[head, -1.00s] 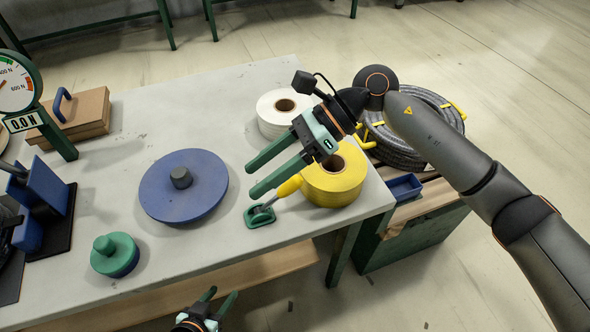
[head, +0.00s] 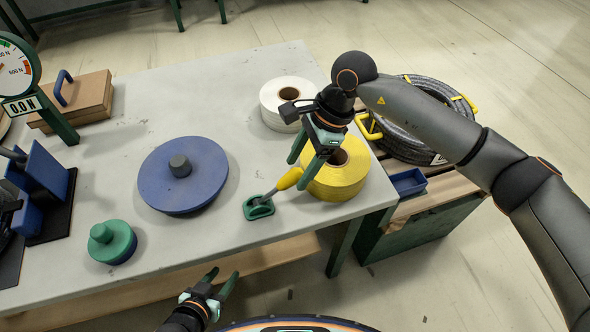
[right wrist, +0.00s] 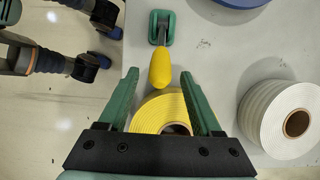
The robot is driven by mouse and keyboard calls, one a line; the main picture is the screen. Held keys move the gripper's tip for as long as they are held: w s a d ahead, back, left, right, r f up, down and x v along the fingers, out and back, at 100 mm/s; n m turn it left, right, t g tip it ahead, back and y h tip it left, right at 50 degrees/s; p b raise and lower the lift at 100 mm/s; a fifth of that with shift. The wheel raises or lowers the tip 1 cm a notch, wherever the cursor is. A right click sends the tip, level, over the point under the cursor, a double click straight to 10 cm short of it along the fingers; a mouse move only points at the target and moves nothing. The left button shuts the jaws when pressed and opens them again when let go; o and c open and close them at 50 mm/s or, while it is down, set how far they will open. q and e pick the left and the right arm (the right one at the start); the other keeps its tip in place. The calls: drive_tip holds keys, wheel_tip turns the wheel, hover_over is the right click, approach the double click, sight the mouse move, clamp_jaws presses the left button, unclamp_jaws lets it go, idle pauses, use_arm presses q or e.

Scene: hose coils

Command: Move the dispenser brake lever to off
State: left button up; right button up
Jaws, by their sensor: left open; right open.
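The brake lever's yellow handle (head: 289,179) slants up and to the right from its green base (head: 258,208) near the table's front edge. In the right wrist view the yellow handle (right wrist: 161,67) points toward me, and its tip lies between my open fingers. My right gripper (head: 304,170) is open above the lever and the yellow roll (head: 338,176). Whether a finger touches the handle I cannot tell. My left gripper (head: 223,279) is open and empty, low in front of the table.
A white roll (head: 285,104) stands behind the yellow roll. A blue disc (head: 183,177) and a green-topped knob (head: 112,243) lie to the left. A blue tray (head: 407,183) and a black hose coil (head: 420,120) are on the right. The table middle is clear at the back.

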sight(279, 187)
drive_tip(key=shift+x, duration=1.35)
drive_tip(key=shift+c, duration=0.4)
clamp_jaws()
